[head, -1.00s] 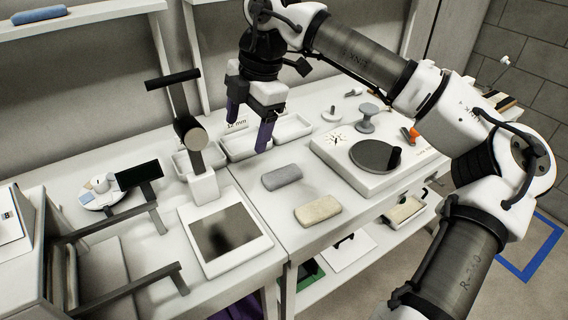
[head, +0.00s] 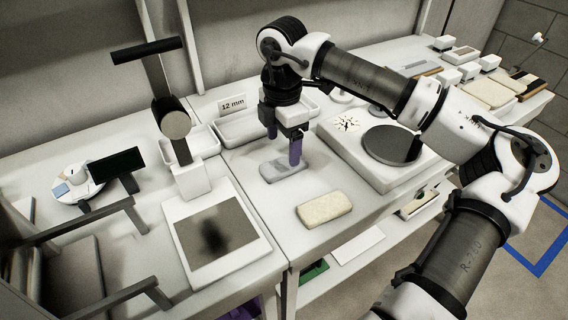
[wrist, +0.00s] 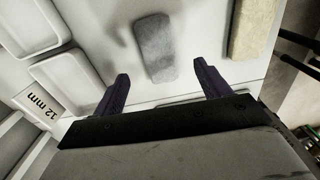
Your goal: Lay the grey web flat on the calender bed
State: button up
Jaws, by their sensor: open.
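The grey web (head: 280,174), a small rounded slab, lies flat on the white bench, behind the cream slab. My gripper (head: 284,148) is open and empty, pointing down over it. In the wrist view the grey web (wrist: 156,50) lies between the lines of my two purple fingers, beyond the tips (wrist: 160,74). I cannot tell the remaining height above it. A white plate with a dark square panel (head: 216,231) lies at front left, below a post with a round drum (head: 175,124). No label marks the calender bed, so I cannot tell whether this plate is it.
A cream slab (head: 324,207) lies close by, also in the wrist view (wrist: 252,28). White trays (head: 240,128) and a "12 mm" card (head: 233,104) stand behind. A white unit with a dark disc (head: 392,145) is at right. Dark bars (head: 95,223) stick out at left.

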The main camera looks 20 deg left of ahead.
aim_at(284, 164)
jog(key=shift+w+f+p, duration=0.15)
jog(key=shift+f+p, duration=0.9)
jog(key=shift+f, duration=1.7)
jog(key=c, duration=1)
